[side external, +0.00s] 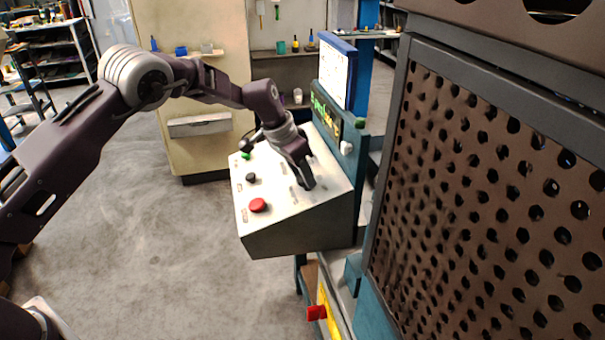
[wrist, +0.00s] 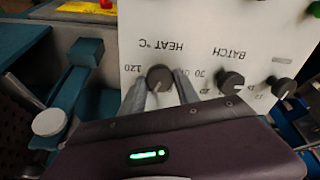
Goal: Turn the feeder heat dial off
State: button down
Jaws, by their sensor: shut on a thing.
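The feeder's control panel (side external: 270,216) is a white sloped box; in the wrist view its face (wrist: 215,25) appears upside down. The heat dial (wrist: 159,76) is a dark round knob below the "HEAT °C" lettering in that view, with "120" on its left and "30" on its right. My gripper (wrist: 160,88) is shut on the heat dial, one finger on each side. The dial's pointer setting is hard to read.
A batch knob (wrist: 231,82) and another dark knob (wrist: 282,87) sit right of the heat dial in the wrist view. A red button (side external: 258,205) and black knob (side external: 251,178) are on the panel's left part. A perforated brown guard (side external: 480,210) stands close on the right.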

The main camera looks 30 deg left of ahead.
jog(key=n, duration=0.6)
jog(key=shift+y, duration=0.3)
jog(key=n, duration=0.5)
jog(key=shift+w+n+g, duration=0.1)
jog(key=shift+n+g, duration=0.2)
jog(key=shift+g, duration=0.1)
jog(key=n, duration=0.5)
jog(key=shift+a+g, duration=0.1)
jog(key=shift+g, duration=0.3)
jog(key=n, duration=0.5)
jog(key=shift+n, duration=0.3)
jog(key=c, duration=0.9)
grip_release()
